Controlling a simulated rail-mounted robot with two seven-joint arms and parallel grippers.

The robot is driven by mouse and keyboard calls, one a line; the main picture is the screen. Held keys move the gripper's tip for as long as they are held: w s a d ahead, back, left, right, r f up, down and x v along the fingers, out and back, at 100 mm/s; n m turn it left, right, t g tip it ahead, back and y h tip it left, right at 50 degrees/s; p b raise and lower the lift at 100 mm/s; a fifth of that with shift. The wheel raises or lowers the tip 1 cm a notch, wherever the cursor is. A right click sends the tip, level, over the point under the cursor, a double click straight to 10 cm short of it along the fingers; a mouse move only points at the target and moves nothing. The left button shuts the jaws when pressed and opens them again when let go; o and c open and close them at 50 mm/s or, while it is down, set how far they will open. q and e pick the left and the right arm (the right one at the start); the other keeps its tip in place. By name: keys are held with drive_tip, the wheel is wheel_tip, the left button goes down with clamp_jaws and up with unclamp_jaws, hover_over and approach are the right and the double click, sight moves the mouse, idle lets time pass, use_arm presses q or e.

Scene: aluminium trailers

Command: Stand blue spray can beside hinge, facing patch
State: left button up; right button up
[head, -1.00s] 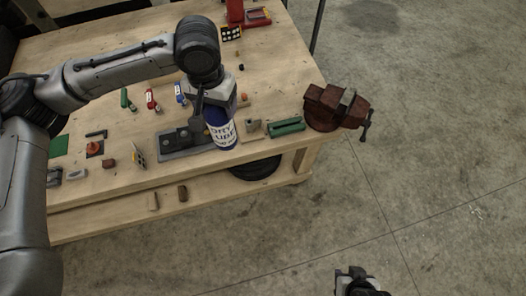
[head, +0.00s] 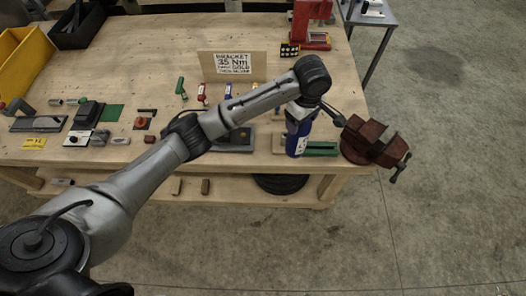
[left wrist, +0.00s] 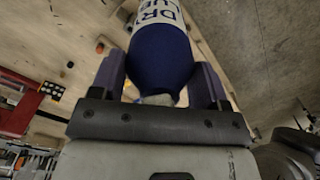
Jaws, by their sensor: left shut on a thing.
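My left gripper (head: 300,112) is shut on the blue spray can (head: 296,140) and holds it upright near the bench's front right edge. In the left wrist view the can (left wrist: 160,55) sits between both fingers, with part of its white lettered label showing. I cannot tell whether its base touches the bench. A dark grey metal piece, likely the hinge (head: 237,139), lies left of the can, partly hidden by my arm. A black-and-white checkered patch (head: 290,50) is at the back right; I cannot tell if it is the task's patch. My right gripper is out of view.
A green block (head: 322,148) lies just right of the can, and a rust-red vise (head: 372,142) stands at the bench corner. A lettered sign (head: 232,65) and several small coloured-handled tools stand behind my arm. The middle back of the wooden bench (head: 165,55) is clear.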

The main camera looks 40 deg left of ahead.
use_arm(q)
drive_tip(key=a+f+n+p, duration=0.1)
drive_tip(key=a+f+n, duration=0.3)
drive_tip(key=a+f, duration=1)
drive_tip(key=shift+s+f+n, duration=0.15)
drive_tip(key=shift+f+n, duration=0.15)
drive_tip(key=shift+f, duration=0.9)
drive_tip(key=shift+f+p, duration=0.15)
drive_tip(key=shift+p, duration=0.15)
drive_tip(key=o, duration=1.5)
drive_tip(key=shift+c, duration=0.2)
